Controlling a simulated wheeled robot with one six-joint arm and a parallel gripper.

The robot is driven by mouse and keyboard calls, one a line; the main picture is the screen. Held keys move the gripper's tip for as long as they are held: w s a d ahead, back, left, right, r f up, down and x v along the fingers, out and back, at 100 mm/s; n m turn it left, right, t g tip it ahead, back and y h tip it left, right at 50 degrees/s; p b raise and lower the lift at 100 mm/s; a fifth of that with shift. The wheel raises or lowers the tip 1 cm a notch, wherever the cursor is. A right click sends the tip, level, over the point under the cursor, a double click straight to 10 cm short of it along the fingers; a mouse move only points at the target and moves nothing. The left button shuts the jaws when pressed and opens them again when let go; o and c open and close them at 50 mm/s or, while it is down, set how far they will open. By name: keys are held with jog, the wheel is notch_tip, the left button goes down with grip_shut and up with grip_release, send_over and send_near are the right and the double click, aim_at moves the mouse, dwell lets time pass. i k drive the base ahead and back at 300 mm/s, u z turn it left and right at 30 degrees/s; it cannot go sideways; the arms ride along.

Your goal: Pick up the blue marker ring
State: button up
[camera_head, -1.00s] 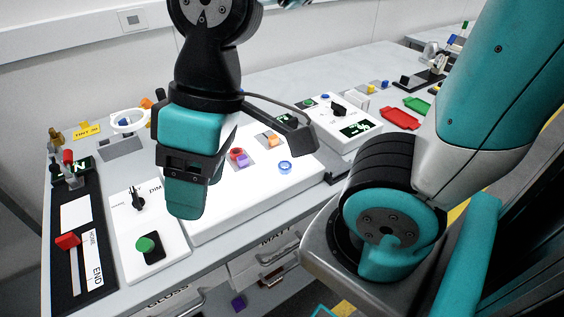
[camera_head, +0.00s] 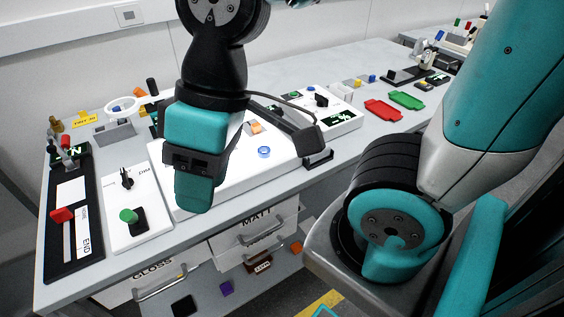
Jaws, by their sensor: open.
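The blue marker ring (camera_head: 264,152) lies on the white lit panel (camera_head: 285,160), right of my gripper. My gripper (camera_head: 195,180) hangs over the left part of the panel, apart from the ring. Its jaws are seen from the side and back, with no object visible in them. An orange piece (camera_head: 255,127) lies on the panel behind the ring, partly beside the gripper's body. The gripper hides part of the panel.
A white box with a green button (camera_head: 129,215) and a dark board with a red slider (camera_head: 62,215) stand left. Red (camera_head: 382,110) and green (camera_head: 406,100) trays lie back right. Drawers (camera_head: 254,228) are under the front edge.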

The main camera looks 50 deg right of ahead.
aim_at(267, 154)
jog(key=z, duration=0.45)
jog(key=k, duration=0.15)
jog(key=u, duration=1.05)
jog(key=i, duration=0.65)
jog(key=z, duration=2.25)
